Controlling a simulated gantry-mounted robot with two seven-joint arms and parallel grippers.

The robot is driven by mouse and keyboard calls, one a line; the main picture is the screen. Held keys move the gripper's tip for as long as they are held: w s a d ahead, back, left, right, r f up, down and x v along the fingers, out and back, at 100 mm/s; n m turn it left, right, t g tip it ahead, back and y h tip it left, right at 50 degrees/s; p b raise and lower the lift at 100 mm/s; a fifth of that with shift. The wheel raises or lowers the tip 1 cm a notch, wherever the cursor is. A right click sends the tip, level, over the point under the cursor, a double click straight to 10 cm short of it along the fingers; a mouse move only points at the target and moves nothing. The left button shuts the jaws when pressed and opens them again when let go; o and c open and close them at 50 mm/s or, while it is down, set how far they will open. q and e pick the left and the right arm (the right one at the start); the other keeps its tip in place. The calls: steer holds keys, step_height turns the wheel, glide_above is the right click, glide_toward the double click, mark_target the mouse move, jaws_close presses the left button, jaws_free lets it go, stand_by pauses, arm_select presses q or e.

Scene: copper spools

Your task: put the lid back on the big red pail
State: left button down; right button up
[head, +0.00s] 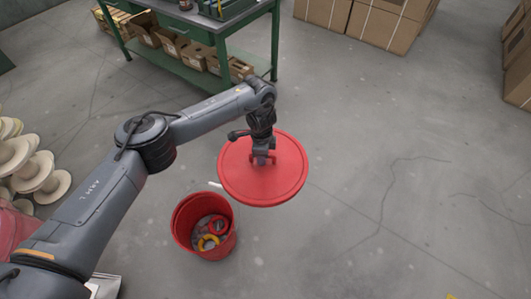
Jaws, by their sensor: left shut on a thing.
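The big red pail (182,238) stands open on the grey floor, left of the picture's middle. Red and yellow ring-shaped things lie inside it. My left gripper (262,160) is shut on the round red lid (262,186), at its middle. It holds the lid up and to the right of the pail, apart from it in the picture. The exact height of the lid above the floor is hard to tell. The part the fingers grip is partly hidden by the gripper. My right gripper is not in view.
A green workbench (205,36) with cardboard bins on its lower shelf stands at the back. Pale spools (35,172) are heaped at the left. Cardboard boxes (375,22) stand at the back right. The floor to the right is clear.

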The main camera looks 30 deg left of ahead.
arm_select(q)
steer(key=s+a+f+m+b, duration=0.1)
steer(key=s+a+f+b, duration=0.15)
steer(key=f, duration=0.45)
steer(key=s+a+f+m+b, duration=0.1)
steer(key=s+a+f, duration=0.25)
steer(key=f, duration=0.45)
steer(key=s+a+f+m+b, duration=0.2)
steer(key=s+f, duration=0.1)
steer(key=f, duration=0.4)
steer(key=s+a+f+n+b, duration=0.1)
steer(key=s+a+f, duration=0.3)
steer(key=s+a, duration=0.25)
steer(key=s+a+f+n+b, duration=0.1)
steer(key=s+a+f+b, duration=0.1)
steer(key=s+a+f, duration=0.45)
steer(key=shift+w+a+f+b, duration=0.3)
steer(key=shift+f+b, duration=0.35)
steer(key=shift+b, duration=0.35)
steer(key=shift+w+a+f+b, duration=0.25)
steer(key=shift+f+b, duration=0.35)
steer(key=shift+b, duration=0.45)
steer(key=shift+w+a+f+b, duration=0.3)
steer(key=shift+f+b, duration=0.35)
steer(key=shift+b, duration=0.35)
steer(key=shift+a+r+p, duration=0.1)
steer(key=shift+a+p, duration=0.05)
steer(key=shift+p, duration=0.15)
